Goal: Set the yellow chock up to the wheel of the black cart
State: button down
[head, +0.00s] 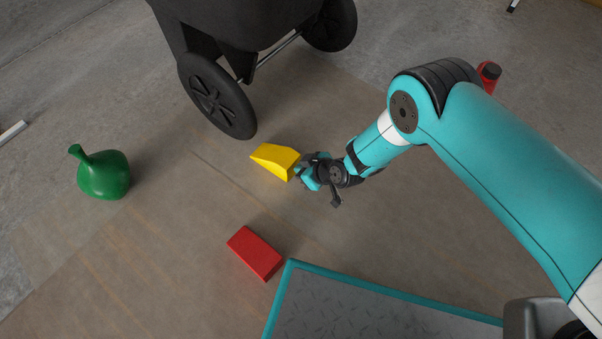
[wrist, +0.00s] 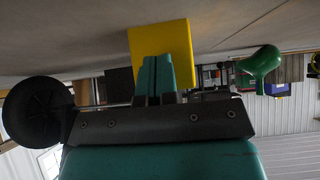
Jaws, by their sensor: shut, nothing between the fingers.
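The yellow chock (head: 275,160) lies on the brown floor sheet, a short way in front of the near wheel (head: 217,96) of the black cart (head: 235,25). A gap of bare floor shows between chock and wheel. My gripper (head: 302,172) is low at the right, thick end of the chock. In the wrist view my gripper (wrist: 155,75) is shut, its fingers side by side with nothing between them. The yellow chock (wrist: 162,42) stands right behind the fingertips; whether they touch it I cannot tell. The cart wheel (wrist: 37,117) shows at the left there.
A red block (head: 255,252) lies nearer me, by the corner of a teal-edged plate (head: 380,310). A green rounded object with a neck (head: 103,174) stands at the left. A red item (head: 489,74) is partly behind my arm. Floor between chock and wheel is clear.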

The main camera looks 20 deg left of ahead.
aim_at(287, 158)
jog(key=shift+w+a+f+b, duration=0.1)
jog(key=shift+w+a+b, duration=0.15)
jog(key=shift+a+b, duration=0.4)
jog(key=shift+w+a+r+b, duration=0.1)
jog(key=shift+w+a+b, duration=0.25)
jog(key=shift+a, duration=0.5)
jog(key=shift+w+a+f+b, duration=0.1)
jog(key=shift+w+a+b, duration=0.05)
jog(key=shift+a+b, duration=0.55)
jog(key=shift+w+a+b, duration=0.2)
jog(key=shift+a+b, duration=0.15)
jog(key=shift+a, duration=0.3)
jog(key=shift+a, duration=0.1)
jog(key=shift+w+a+b, duration=0.15)
jog(key=shift+a+b, duration=0.25)
jog(key=shift+b, duration=0.1)
jog(key=p+v, duration=0.2)
jog(key=shift+d+p, duration=0.1)
jog(key=shift+p, duration=0.2)
jog(key=p+v, duration=0.3)
jog(key=shift+d+f, duration=0.2)
jog(key=shift+d, duration=0.1)
jog(key=shift+s+d+r+p, duration=0.1)
jog(key=shift+s+d+p, duration=0.1)
jog(key=shift+d+p, duration=0.25)
jog(key=shift+a, duration=0.1)
